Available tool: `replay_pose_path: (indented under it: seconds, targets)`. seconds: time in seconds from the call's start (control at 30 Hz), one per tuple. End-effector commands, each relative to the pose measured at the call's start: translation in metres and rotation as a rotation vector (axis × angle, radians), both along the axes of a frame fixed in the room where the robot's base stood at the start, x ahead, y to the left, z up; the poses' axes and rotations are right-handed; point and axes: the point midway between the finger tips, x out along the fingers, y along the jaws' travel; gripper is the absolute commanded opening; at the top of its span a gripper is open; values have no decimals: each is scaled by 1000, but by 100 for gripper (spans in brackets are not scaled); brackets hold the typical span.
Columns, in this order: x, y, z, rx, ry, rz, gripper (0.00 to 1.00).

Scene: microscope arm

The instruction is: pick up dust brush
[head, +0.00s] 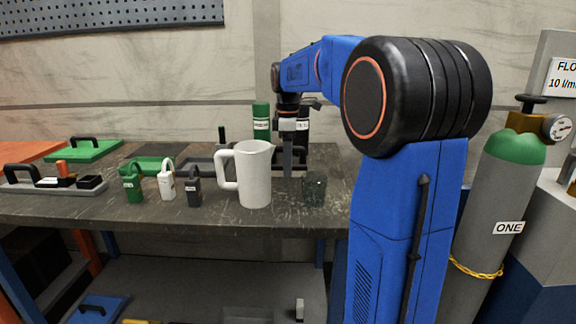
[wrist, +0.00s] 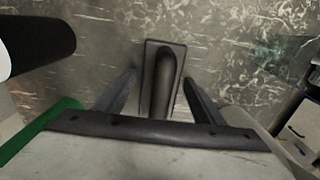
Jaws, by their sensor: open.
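A dark object with a rounded, long handle on a narrow rectangular base, which I take to be the dust brush (wrist: 163,88), lies on the worktop in the wrist view. My gripper (wrist: 160,79) is open, with one finger on each side of the handle and a visible gap on both sides. In the head view my gripper (head: 288,163) points down over the table behind the white jug. I cannot make out the brush there. The lower end of the brush is hidden by the gripper body in the wrist view.
The white jug (head: 254,178) and a dark glass beaker (head: 314,188) stand in front of my gripper. A green bottle (head: 261,121) stands behind it. Several padlocks, including a green one (head: 131,185), stand to the left. A black cylinder (wrist: 35,45) is at the wrist view's left.

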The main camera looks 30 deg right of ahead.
Motion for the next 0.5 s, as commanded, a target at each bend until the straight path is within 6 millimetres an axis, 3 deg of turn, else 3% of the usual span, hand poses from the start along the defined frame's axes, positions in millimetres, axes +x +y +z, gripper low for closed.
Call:
replay_pose_path:
  seconds: [0.07, 0.27, 0.3, 0.5]
  targets:
    - [0, 0, 0, 0, 0, 0, 62]
    - [0, 0, 0, 0, 0, 0, 17]
    - [0, 0, 0, 0, 0, 0, 14]
    - [0, 0, 1, -1, -1, 0, 14]
